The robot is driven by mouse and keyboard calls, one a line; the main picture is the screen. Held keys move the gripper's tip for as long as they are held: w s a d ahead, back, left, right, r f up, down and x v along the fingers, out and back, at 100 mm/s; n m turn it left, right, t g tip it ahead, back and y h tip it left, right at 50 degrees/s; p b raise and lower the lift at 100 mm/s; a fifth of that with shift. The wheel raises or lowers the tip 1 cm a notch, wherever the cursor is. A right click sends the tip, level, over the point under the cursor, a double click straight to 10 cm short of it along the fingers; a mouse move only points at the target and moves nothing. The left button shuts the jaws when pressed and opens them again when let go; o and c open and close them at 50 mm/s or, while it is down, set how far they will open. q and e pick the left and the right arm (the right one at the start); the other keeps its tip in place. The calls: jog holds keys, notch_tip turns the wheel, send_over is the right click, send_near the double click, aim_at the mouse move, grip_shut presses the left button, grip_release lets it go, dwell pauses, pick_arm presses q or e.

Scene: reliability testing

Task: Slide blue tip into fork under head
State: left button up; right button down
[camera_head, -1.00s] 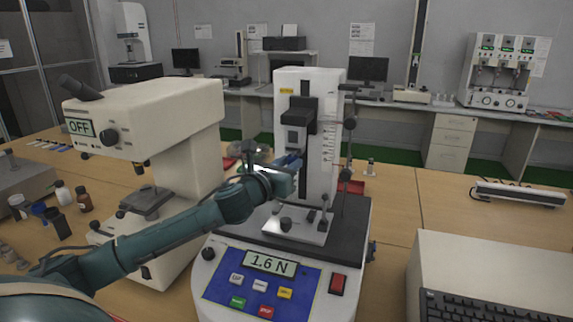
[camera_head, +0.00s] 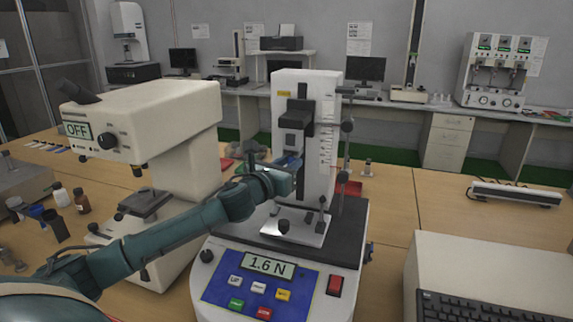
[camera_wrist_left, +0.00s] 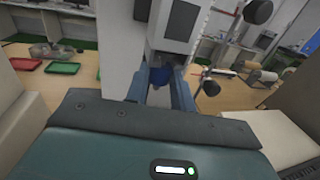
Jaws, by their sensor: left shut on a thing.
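The force tester (camera_head: 308,84) stands in the middle of the table, with a white column and a display reading 1.6 N. Its dark head (camera_head: 297,118) carries a grey block (camera_head: 293,141) low on the column. My left gripper (camera_head: 294,163) is just below that block, in front of the column. In the left wrist view its fingers (camera_wrist_left: 161,88) are shut on a blue tip (camera_wrist_left: 161,75), directly below the grey head part (camera_wrist_left: 170,45). The fork cannot be made out, and whether the tip touches it cannot be told. My right gripper is not in view.
A microscope-like device (camera_head: 150,110) showing OFF stands close on the left, beside my left arm. A thin post (camera_head: 346,150) with knobs rises right of the column. A metal plate (camera_head: 300,232) lies below the gripper. A keyboard (camera_head: 490,307) is at front right.

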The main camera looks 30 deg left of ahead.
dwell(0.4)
pick_arm(q)
jog(key=o, duration=1.1)
jog(key=shift+c, duration=0.2)
pick_arm(e)
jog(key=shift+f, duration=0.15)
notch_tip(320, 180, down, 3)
jog(key=b, duration=0.3)
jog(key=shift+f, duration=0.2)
jog(key=shift+b, duration=0.3)
pick_arm(q)
jog(key=s, duration=1.3)
jog(key=shift+d, duration=0.2)
